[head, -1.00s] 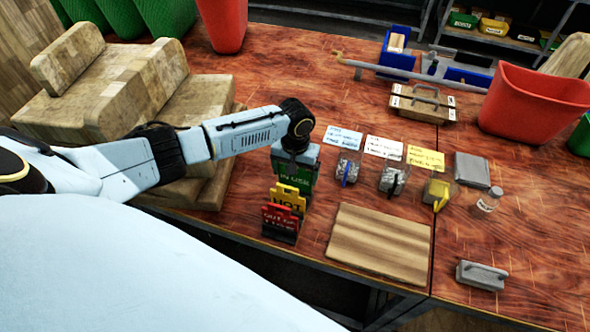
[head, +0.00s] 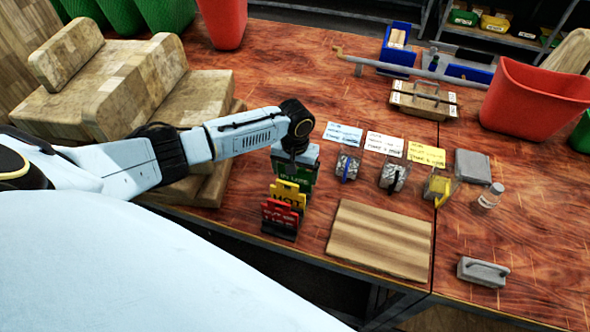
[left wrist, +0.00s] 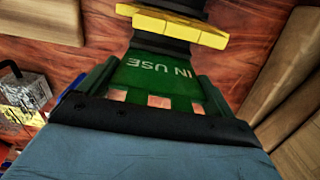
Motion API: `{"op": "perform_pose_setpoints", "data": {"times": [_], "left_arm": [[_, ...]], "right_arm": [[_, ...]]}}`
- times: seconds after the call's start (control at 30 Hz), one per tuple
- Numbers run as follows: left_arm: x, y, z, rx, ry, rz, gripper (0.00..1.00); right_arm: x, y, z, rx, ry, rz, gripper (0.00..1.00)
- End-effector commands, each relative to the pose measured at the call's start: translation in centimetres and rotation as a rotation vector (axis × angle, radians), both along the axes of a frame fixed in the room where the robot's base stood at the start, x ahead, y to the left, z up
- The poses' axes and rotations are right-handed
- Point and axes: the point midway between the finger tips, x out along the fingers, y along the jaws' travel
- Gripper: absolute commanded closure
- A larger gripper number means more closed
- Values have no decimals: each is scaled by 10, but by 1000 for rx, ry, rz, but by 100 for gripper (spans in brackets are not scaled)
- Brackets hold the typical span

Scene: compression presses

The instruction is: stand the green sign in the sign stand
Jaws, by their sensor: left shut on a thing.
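The green sign (head: 297,180), lettered IN USE, is in my left gripper (head: 296,150), which is shut on it from above. The left wrist view shows its green face (left wrist: 165,80) in the jaws. The dark sign stand (head: 280,234) is on the table near the front edge. The yellow HOT sign (head: 289,196) and the red sign (head: 279,214) stand upright in it. The green sign is upright behind the yellow one, at the stand's far end. Its lower edge is hidden in the head view; I cannot tell whether it is seated. My right gripper is out of view.
A wooden board (head: 378,240) lies right of the stand. A red bin (head: 530,100) stands at the right.

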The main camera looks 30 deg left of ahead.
Motion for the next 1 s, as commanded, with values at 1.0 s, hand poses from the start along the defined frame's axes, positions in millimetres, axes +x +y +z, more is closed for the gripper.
{"op": "perform_pose_setpoints", "data": {"times": [1.0], "left_arm": [[0, 0, -22, 0, -1, 0, 0]], "right_arm": [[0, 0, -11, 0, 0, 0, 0]]}}
